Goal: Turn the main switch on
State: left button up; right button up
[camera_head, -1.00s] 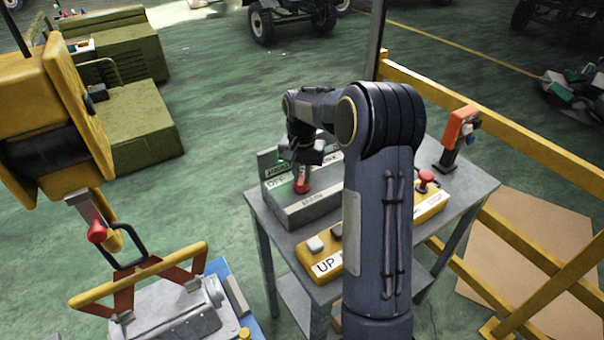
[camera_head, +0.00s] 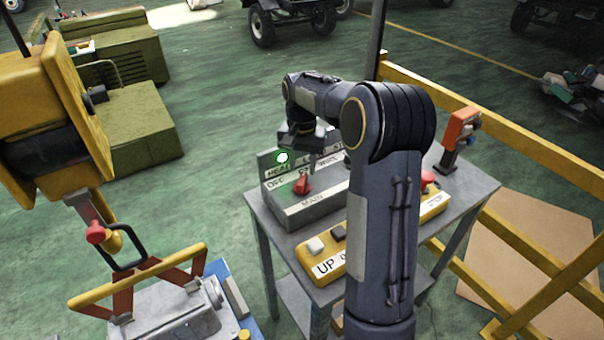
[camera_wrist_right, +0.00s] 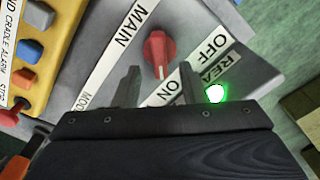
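The main switch is a red knob (camera_head: 302,185) on a grey box (camera_head: 310,210) labelled MAIN, on the table. In the right wrist view the knob (camera_wrist_right: 158,52) stands before the ON and OFF labels, its narrow end pointing down nearer to ON. A green lamp (camera_head: 282,157) beside it is lit, and it also glows in the wrist view (camera_wrist_right: 215,93). My right gripper (camera_wrist_right: 158,90) is open, its two fingers apart with nothing between them, and clear of the knob. In the head view the gripper (camera_head: 306,152) hangs above and behind it. My left gripper is not in view.
A yellow UP-labelled button box (camera_head: 322,248) with a red stop button stands in front of the grey box. An orange device (camera_head: 458,130) stands at the table's back right. Yellow railing (camera_head: 510,125) runs behind. A yellow hoist block (camera_head: 50,110) hangs at left.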

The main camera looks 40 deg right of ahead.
aim_at(302, 178)
jog(key=shift+r, duration=2)
jog(key=s+a+r+n+t+y, duration=0.3)
jog(key=s+a+r+n, duration=0.1)
jog(key=s+a, duration=0.75)
jog(key=s+a+f+n+t, duration=0.1)
jog(key=s+a+f+n, duration=0.1)
jog(key=s, duration=0.5)
jog(key=s+a+f+n+t, duration=0.1)
jog(key=s+a+f+n, duration=0.1)
jog(key=s+a, duration=0.5)
jog(key=shift+f+n+t+y, duration=0.3)
jog(key=shift+f+n+y, duration=0.1)
jog(key=shift+f, duration=0.5)
jog(key=shift+s, duration=0.1)
